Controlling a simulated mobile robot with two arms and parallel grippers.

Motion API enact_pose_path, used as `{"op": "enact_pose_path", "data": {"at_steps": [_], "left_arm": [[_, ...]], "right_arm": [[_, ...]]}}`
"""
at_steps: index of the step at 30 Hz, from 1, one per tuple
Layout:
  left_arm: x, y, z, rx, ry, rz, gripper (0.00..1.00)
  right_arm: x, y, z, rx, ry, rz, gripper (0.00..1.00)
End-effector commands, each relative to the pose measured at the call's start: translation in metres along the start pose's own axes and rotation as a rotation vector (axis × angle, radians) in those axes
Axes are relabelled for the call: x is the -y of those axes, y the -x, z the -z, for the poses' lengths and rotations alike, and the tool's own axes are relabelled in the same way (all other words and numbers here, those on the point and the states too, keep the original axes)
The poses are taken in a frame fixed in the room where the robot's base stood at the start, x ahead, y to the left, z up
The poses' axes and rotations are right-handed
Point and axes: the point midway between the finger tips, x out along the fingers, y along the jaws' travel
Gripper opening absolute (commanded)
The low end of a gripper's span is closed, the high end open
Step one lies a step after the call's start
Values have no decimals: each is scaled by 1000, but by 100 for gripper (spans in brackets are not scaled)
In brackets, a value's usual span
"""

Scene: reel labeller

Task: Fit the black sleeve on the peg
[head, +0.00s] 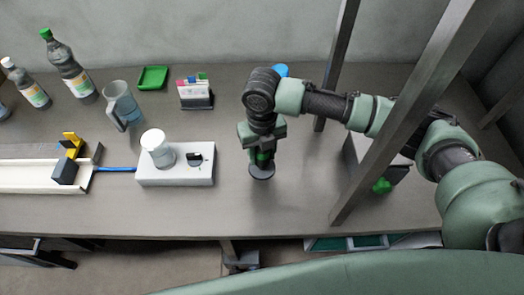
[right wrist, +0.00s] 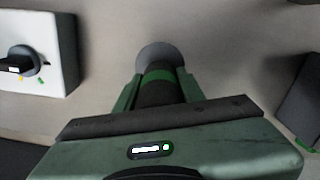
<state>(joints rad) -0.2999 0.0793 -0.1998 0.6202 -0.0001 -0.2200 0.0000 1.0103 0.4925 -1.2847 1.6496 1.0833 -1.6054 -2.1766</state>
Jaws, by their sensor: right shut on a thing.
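My right gripper (head: 263,152) points down over the table and is shut on a black cylinder with a green band, which I take to be the black sleeve (right wrist: 158,92). A grey round disc (right wrist: 160,55) shows at its lower end; I cannot tell whether it touches the table. To the left, a white box (head: 150,178) carries a white cylinder (head: 158,150) and a small dark round fitting with a black block on it (head: 195,158). This fitting also shows in the right wrist view (right wrist: 20,64); I cannot tell whether it is the peg. My left gripper is out of view.
A white channel (head: 30,177) with a black and yellow piece (head: 68,160) lies left of the box. A jug (head: 122,104), bottles (head: 70,68), a green tray (head: 153,77) and a marker holder (head: 196,94) stand behind. Grey posts (head: 400,105) rise at right. Table between box and gripper is clear.

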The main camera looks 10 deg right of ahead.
Motion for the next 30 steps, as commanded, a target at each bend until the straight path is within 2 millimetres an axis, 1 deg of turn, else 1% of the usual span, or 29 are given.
{"op": "enact_pose_path", "data": {"at_steps": [15,25,26,27,28,30], "left_arm": [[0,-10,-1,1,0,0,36],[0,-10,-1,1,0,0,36],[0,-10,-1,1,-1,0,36],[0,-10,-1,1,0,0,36],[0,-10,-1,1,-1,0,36],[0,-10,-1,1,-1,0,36]], "right_arm": [[0,-22,0,0,0,0,0],[0,-24,0,0,0,0,0],[0,-24,0,0,0,0,44],[0,-24,0,0,0,0,55],[0,-24,0,0,0,0,63],[0,-24,0,0,0,0,64]]}}
